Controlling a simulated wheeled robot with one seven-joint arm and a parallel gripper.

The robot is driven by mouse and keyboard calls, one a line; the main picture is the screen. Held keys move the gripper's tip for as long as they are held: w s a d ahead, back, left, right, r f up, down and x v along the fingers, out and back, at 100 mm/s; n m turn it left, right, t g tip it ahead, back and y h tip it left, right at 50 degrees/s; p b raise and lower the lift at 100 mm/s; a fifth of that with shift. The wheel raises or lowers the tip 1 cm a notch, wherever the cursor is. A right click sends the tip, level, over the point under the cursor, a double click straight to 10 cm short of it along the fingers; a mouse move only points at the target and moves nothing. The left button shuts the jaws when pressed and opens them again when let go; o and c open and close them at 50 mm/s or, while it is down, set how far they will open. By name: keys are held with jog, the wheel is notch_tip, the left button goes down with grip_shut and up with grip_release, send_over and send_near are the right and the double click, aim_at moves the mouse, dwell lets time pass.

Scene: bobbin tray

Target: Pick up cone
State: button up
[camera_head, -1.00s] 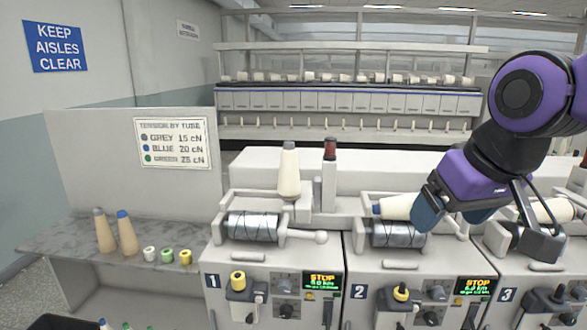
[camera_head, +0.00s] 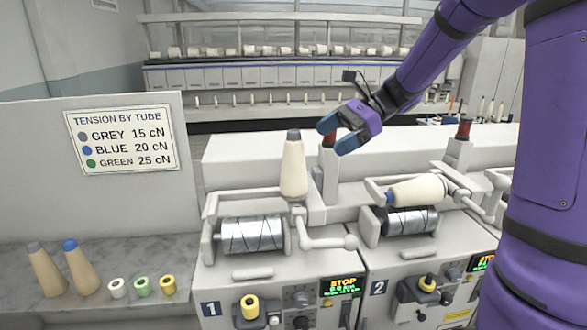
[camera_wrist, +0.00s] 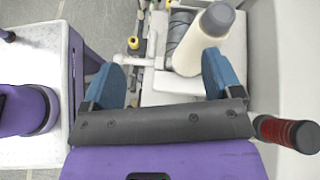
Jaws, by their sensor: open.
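A cream cone with a grey tip (camera_head: 294,168) stands upright above unit 1. It also shows in the wrist view (camera_wrist: 198,45), beyond and close to the right finger. Another cream cone, with a blue tip (camera_head: 418,189), lies tilted on its side over the roller of unit 2. My gripper (camera_head: 333,132) is raised to the right of the upright cone's top, open and empty. In the wrist view my gripper (camera_wrist: 163,72) has its two blue fingers wide apart, with nothing held between them.
Two tan tubes, grey-tipped (camera_head: 47,272) and blue-tipped (camera_head: 82,268), stand on the left shelf (camera_head: 140,248) beside several small spools. A tension sign (camera_head: 121,138) hangs above.

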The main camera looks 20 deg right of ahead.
aim_at(302, 145)
jog(key=w+d+f+m+t+y, duration=0.2)
jog(key=w+d+m, duration=0.1)
jog(key=w, duration=0.3)
jog(key=x, duration=0.6)
jog(key=s+x, duration=0.1)
jog(key=x, duration=0.3)
jog(key=shift+w+a+r, duration=0.1)
jog(key=shift+a+r, duration=0.2)
jog(key=shift+c, duration=0.2)
jog(key=c, duration=1.2)
jog(key=shift+r, duration=6)
jog(key=shift+c, duration=0.2)
